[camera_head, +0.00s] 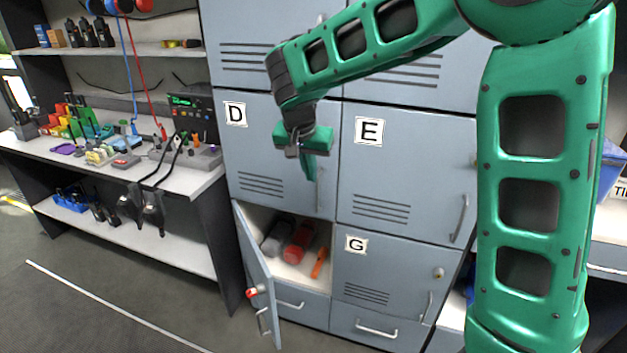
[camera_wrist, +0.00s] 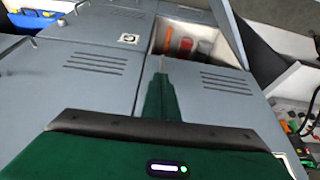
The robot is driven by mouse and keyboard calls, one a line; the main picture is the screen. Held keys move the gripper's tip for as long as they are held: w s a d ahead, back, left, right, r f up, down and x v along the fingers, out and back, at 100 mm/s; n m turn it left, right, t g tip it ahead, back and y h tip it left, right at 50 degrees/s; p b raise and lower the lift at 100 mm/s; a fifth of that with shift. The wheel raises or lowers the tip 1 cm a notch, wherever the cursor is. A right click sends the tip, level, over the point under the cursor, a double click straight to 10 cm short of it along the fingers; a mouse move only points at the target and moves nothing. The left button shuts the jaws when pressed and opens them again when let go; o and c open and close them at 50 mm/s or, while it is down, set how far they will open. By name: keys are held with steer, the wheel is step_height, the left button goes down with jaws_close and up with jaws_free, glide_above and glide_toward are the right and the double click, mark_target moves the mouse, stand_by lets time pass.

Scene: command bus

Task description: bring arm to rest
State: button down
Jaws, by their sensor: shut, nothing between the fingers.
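My green arm reaches in from the upper right of the head view. My gripper (camera_head: 308,170) hangs in front of the grey locker door marked D (camera_head: 262,150), near its right edge beside door E (camera_head: 400,160). It is shut and empty. In the wrist view the shut green fingers (camera_wrist: 160,82) point toward the locker fronts. Below door D, one compartment stands open, its door (camera_head: 255,275) swung out to the left.
The open compartment holds a red object (camera_head: 299,241), a dark grey one (camera_head: 275,238) and an orange one (camera_head: 319,262). Door G (camera_head: 375,275) is closed beside it. A workbench (camera_head: 190,178) with radios and tools stands at left. Grey floor (camera_head: 120,280) is clear in front.

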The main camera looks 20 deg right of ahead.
steer(key=v, duration=0.5)
steer(key=s+d+g, duration=0.2)
steer(key=s+d, duration=1.2)
steer(key=d, duration=0.3)
steer(key=s+d+f+g+y, duration=0.1)
steer(key=s+d+f, duration=0.1)
steer(key=s, duration=0.9)
steer(key=s+d+f+y, duration=0.1)
steer(key=s+f, duration=0.4)
steer(key=s, duration=0.6)
steer(key=shift+d+f+n+g+y, duration=0.15)
steer(key=shift+d+n+g+y, duration=0.2)
steer(key=shift+d, duration=0.5)
